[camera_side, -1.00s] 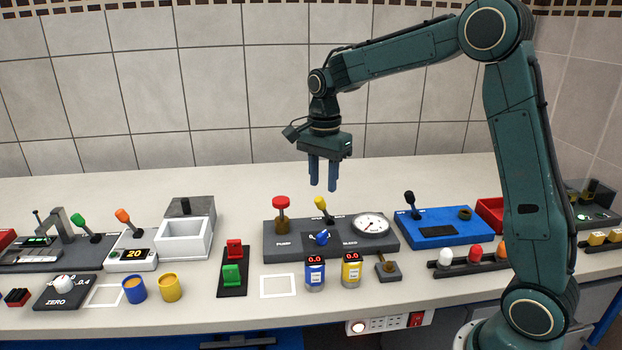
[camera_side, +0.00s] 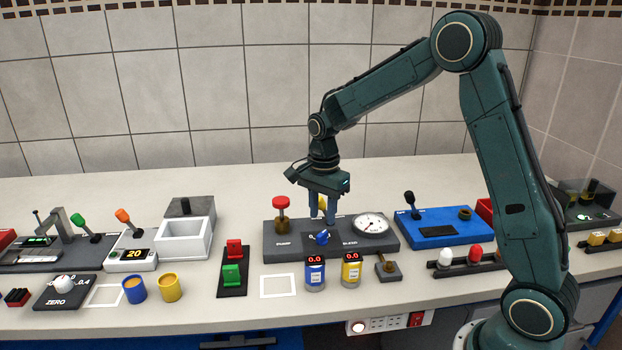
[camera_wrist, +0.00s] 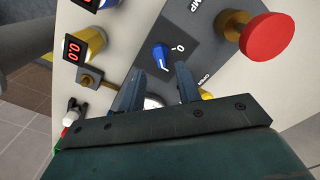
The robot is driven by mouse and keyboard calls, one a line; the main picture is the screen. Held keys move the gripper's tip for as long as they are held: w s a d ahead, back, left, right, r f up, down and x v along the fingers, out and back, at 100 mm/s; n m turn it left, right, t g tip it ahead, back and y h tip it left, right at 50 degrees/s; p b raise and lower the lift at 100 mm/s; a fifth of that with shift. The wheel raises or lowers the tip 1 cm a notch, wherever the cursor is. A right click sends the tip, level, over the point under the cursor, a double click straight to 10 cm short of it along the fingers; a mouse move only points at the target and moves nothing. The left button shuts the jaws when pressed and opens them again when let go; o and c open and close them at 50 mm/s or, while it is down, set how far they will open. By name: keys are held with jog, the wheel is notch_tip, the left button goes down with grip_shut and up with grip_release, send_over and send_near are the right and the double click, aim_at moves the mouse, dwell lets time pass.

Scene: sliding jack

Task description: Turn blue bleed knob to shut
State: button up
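The blue bleed knob (camera_side: 322,238) is on the dark grey pump panel (camera_side: 290,250), between the red-topped pump post and the gauge. In the wrist view the knob (camera_wrist: 161,57) shows its blue body with a white pointer line, near a small "0" mark. My gripper (camera_side: 322,219) is just above and behind the knob in the side view. In the wrist view my gripper (camera_wrist: 158,76) has its two fingers apart, with the knob beyond the gap between the tips. Nothing is held, and I see no contact with the knob.
The red pump button (camera_side: 281,202) stands left of my gripper, and the round gauge (camera_side: 370,225) right. A yellow-topped lever (camera_side: 322,202) is partly hidden behind my fingers. Blue (camera_side: 315,273) and yellow (camera_side: 351,270) canisters stand in front of the panel.

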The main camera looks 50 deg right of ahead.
aim_at(322, 233)
jog(key=shift+f, duration=2.7)
jog(key=shift+c, duration=0.4)
grip_shut()
